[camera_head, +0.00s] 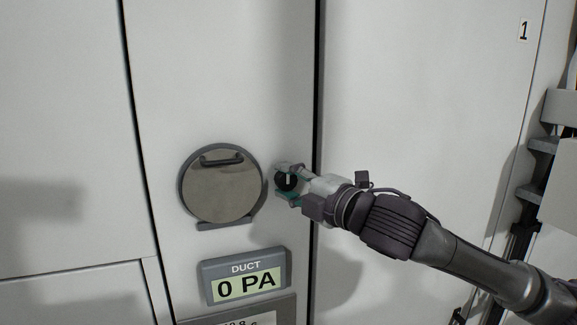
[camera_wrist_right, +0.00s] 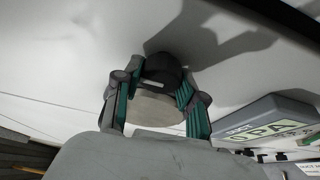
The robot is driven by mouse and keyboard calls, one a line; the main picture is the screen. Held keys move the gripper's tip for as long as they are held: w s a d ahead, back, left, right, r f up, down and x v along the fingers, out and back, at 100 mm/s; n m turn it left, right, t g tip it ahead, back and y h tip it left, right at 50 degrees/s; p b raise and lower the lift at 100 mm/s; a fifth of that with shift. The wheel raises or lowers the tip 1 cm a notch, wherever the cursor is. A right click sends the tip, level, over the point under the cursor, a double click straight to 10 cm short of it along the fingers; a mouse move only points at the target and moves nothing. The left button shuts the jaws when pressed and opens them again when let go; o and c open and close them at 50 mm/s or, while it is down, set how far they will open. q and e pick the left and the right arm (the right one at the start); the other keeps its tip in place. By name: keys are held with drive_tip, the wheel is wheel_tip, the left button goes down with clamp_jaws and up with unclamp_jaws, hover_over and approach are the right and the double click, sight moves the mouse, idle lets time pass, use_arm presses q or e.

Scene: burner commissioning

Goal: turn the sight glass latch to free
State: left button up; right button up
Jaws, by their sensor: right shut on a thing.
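The sight glass (camera_head: 221,187) is a round, closed metal cover with a dark handle near its top, set in the pale panel. The latch (camera_head: 288,180) is a dark round knob with a white mark, just right of the sight glass. My right gripper (camera_head: 284,182) is shut on the latch, its fingers above and below it. In the right wrist view the dark latch knob (camera_wrist_right: 163,69) sits between the green-padded fingers of my right gripper (camera_wrist_right: 160,98). The white mark looks near upright in the head view. My left gripper is not in view.
A duct display (camera_head: 245,278) reading 0 PA sits below the sight glass; it also shows in the right wrist view (camera_wrist_right: 265,122). A dark panel seam runs just right of the latch. Grey brackets (camera_head: 545,150) stand at the far right.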

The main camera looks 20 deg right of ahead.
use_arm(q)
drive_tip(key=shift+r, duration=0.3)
use_arm(e)
drive_tip(key=shift+f, duration=0.1)
drive_tip(key=o, duration=1.1)
drive_tip(key=shift+o, duration=0.2)
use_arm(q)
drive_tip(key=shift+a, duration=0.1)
use_arm(e)
drive_tip(key=shift+s+d, duration=0.1)
drive_tip(key=shift+s, duration=0.05)
drive_tip(key=v, duration=1.1)
drive_tip(key=shift+s, duration=0.3)
drive_tip(key=shift+d, duration=0.15)
